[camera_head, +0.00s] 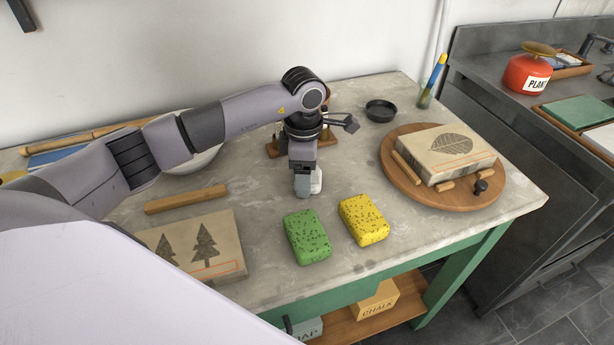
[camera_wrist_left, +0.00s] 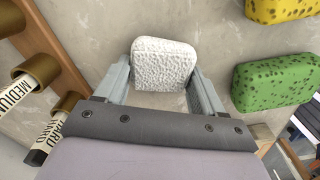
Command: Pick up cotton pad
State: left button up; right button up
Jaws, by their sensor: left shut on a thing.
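The cotton pad (camera_wrist_left: 162,64) is white, textured and rounded at the corners. In the left wrist view it sits between the two fingers of my left gripper (camera_wrist_left: 163,82), which is shut on it. In the head view my left gripper (camera_head: 306,188) points down over the table's middle, and a white edge of the cotton pad (camera_head: 317,180) shows beside its fingers. I cannot tell whether the pad touches the table. My right gripper is not in view.
A green sponge (camera_head: 307,237) and a yellow sponge (camera_head: 363,220) lie in front of the gripper. A round wooden board (camera_head: 489,198) with a leaf-printed stone block (camera_head: 452,151) stands at right. A tree-printed block (camera_head: 205,247) lies at left. A small black bowl (camera_head: 380,110) sits behind.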

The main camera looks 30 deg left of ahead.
pick_arm(q)
notch_tip(320, 180, up, 20)
dwell(0.6)
jog(key=shift+o, duration=0.8)
jog(key=shift+f, duration=0.1)
